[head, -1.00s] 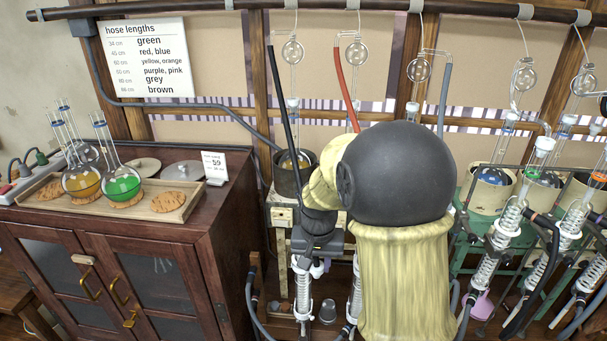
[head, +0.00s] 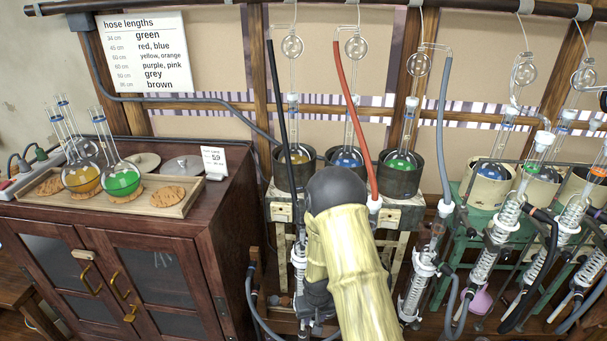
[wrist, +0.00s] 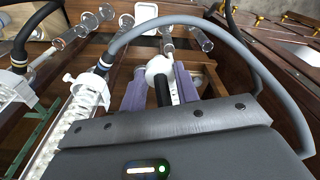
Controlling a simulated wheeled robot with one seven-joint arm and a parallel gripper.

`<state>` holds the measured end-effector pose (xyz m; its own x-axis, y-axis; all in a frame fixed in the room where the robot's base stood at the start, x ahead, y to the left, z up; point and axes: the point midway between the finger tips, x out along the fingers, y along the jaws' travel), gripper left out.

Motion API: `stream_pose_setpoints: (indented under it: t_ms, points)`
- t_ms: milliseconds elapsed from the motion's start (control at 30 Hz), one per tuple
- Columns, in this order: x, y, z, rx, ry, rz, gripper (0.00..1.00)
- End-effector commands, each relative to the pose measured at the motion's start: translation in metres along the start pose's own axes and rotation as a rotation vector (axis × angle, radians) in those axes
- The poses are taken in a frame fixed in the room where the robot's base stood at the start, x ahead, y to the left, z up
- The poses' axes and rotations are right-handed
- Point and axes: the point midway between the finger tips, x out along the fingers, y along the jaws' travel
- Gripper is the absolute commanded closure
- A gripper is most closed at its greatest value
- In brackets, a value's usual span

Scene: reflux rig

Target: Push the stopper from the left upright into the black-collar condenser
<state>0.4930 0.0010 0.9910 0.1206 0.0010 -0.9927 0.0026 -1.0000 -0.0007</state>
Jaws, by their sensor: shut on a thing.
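My gripper (wrist: 160,88) is shut on a white stopper (wrist: 158,66), with a black hose end (wrist: 162,90) between its purple fingers. In the head view, the black hose (head: 280,115) hangs from the left upright (head: 293,80) down to a white condenser (head: 299,257) at the left of the rig. My dark gripper body (head: 316,300) is low beside this condenser, partly behind my arm. The condenser's collar is too small to make out clearly. I cannot tell whether the stopper is seated in it or just above it.
A red hose (head: 364,145) and a grey hose (head: 443,130) hang to the right, with white stoppers at their ends. Another condenser (head: 418,285) stands right of my arm. A grey hose (wrist: 205,25) arches over the fingers in the wrist view. A cabinet (head: 130,240) stands left.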

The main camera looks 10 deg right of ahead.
Motion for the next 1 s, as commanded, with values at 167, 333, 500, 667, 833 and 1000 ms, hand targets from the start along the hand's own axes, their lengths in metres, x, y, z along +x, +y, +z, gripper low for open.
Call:
stream_pose_setpoints:
  t_ms: [167, 333, 500, 667, 833, 1000]
  points:
    - [0.011, 0.000, 0.002, 0.001, -0.002, 0.001, 0.91]
    - [0.035, 0.001, 0.005, 0.002, -0.001, 0.001, 0.91]
    - [0.061, 0.001, 0.008, 0.003, -0.001, 0.001, 0.91]
    - [0.072, 0.001, 0.009, 0.003, -0.001, 0.001, 0.91]
    - [0.071, 0.001, 0.009, 0.003, -0.001, 0.001, 0.91]
    - [0.071, 0.001, 0.009, 0.003, -0.001, 0.001, 0.91]
